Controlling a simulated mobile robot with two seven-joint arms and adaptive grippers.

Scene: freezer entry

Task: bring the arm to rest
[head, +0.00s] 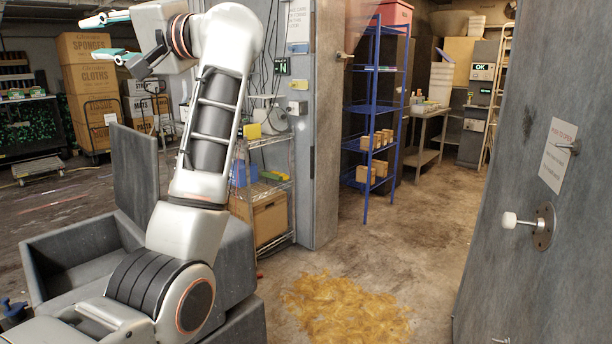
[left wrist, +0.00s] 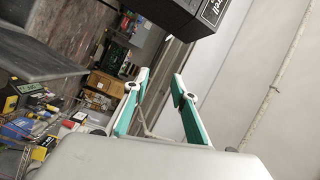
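My left arm (head: 215,130) comes in at the lower left of the head view and is raised, bent at the top. My left gripper (head: 91,39) is at the upper left, pointing left, with its two green-and-white fingers apart. In the left wrist view the gripper (left wrist: 160,76) also shows open, with nothing held between the fingers. My right gripper is not in either view.
A grey door (head: 560,220) with a white push knob (head: 511,220) stands at the right. A yellowish patch (head: 345,308) lies on the floor ahead. A blue shelf rack (head: 372,110), a wire shelf with a carton (head: 268,217), and a grey open bin (head: 75,248) stand around.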

